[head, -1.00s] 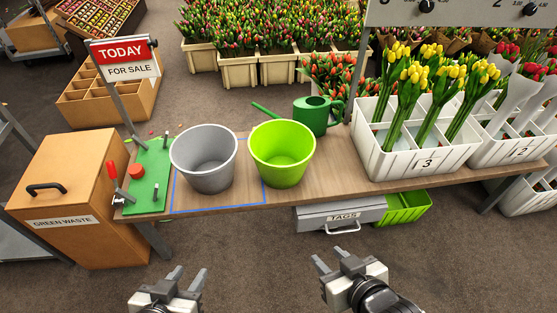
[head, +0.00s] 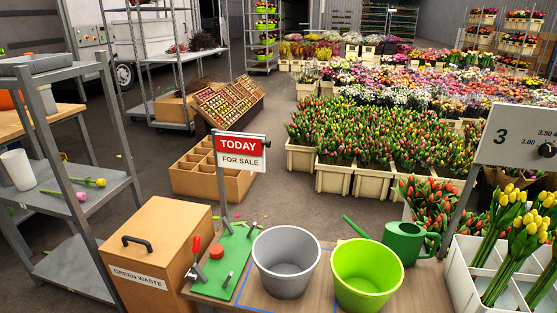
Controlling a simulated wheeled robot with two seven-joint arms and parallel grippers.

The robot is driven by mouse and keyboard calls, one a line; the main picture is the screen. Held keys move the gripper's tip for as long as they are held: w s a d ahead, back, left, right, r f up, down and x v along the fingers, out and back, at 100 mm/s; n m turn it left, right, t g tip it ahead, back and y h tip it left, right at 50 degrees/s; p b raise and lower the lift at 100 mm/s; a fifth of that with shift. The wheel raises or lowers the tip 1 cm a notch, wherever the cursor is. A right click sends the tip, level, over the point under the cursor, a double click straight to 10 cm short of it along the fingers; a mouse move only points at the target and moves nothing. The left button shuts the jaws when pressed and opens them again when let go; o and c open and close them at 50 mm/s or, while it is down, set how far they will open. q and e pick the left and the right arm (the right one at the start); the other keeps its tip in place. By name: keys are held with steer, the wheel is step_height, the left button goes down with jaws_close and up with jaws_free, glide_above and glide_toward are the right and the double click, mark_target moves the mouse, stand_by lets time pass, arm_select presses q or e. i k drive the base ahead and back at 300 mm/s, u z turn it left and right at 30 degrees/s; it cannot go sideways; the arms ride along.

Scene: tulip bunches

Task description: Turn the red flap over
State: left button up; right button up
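The red flap (head: 238,143) is the upper part of a sign reading "TODAY" in white. Below it a white panel (head: 240,161) reads "FOR SALE". The sign sits on a grey post (head: 222,190) that rises from the back of the table, by the green board. Neither of my grippers is in the head view now.
A grey bucket (head: 286,262) and a lime green bucket (head: 367,275) stand on the table right of the sign. A red-handled clamp (head: 195,255) is on the green board (head: 222,262). A green watering can (head: 408,240) stands at right. A green waste box (head: 155,250) is at left.

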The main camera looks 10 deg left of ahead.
mark_target(224, 144)
steer(key=i, duration=1.05)
steer(key=u, duration=2.1)
